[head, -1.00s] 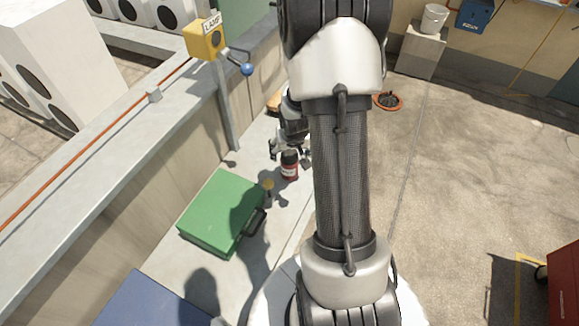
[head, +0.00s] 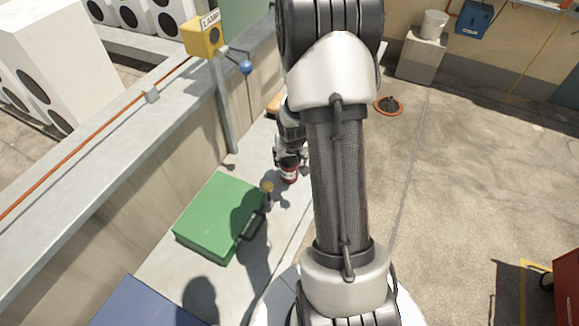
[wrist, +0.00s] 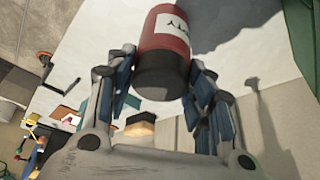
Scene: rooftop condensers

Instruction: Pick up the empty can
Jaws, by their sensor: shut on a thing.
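The can is red with a white label and a dark end. In the head view the can (head: 289,175) shows just below my gripper (head: 288,158), beside the green case, with its top hidden by the fingers. In the wrist view the can (wrist: 168,38) lies between the fingers, and its label ends in "PTY". My gripper (wrist: 162,68) is shut on the can near its dark end, with a finger on each side. I cannot tell whether the can touches the pale ledge (head: 262,265).
A green case (head: 215,215) lies left of the can, with a small yellow-topped object (head: 267,187) between them. A post with a yellow lamp box (head: 203,37) and blue-knobbed lever (head: 246,67) stands behind. A blue surface (head: 145,305) is at front left. The floor at right is mostly open.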

